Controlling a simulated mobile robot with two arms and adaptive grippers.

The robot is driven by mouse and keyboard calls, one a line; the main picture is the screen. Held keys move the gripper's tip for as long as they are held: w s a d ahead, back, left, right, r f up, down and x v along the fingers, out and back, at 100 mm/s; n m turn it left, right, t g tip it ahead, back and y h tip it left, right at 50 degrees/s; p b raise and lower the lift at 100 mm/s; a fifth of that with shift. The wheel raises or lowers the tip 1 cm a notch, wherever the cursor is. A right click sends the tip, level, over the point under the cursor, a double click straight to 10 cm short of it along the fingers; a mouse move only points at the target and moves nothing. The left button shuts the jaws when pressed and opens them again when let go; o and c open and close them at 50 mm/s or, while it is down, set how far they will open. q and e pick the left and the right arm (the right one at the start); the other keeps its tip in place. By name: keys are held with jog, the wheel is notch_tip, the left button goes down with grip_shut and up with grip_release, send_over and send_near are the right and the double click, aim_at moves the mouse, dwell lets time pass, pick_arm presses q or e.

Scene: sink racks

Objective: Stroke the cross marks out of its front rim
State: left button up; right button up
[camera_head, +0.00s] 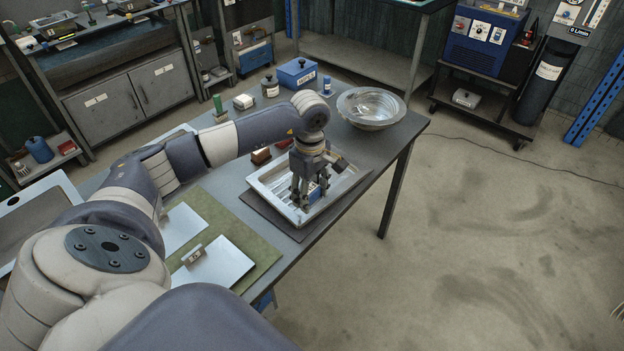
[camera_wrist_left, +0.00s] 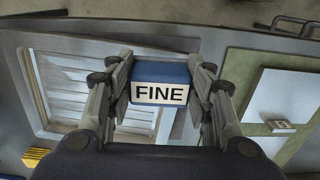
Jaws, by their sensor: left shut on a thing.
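A shallow metal tray (camera_head: 268,200) with a pale rim lies on a dark mat on the bench. Its rim also shows in the left wrist view (camera_wrist_left: 32,90). My left gripper (camera_head: 306,197) points down over the tray, near its front side. It is shut on a blue block (camera_wrist_left: 162,73) with a white label reading FINE, which also shows small in the head view (camera_head: 314,193). I cannot tell whether the block touches the rim. No cross marks can be made out; the gripper and block hide part of the tray. My right gripper is not in view.
A metal bowl (camera_head: 371,110) and a blue box (camera_head: 297,74) stand behind the tray. A brown block (camera_head: 261,156) sits by its back left. A green mat (camera_head: 238,234) with pale plates (camera_head: 214,265) lies to the left. The floor at right is mostly open.

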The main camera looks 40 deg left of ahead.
pick_arm(q)
notch_tip(320, 180, up, 2)
jog(key=shift+s+a+p, duration=0.1)
jog(key=shift+p, duration=0.3)
jog(key=shift+r, duration=0.45)
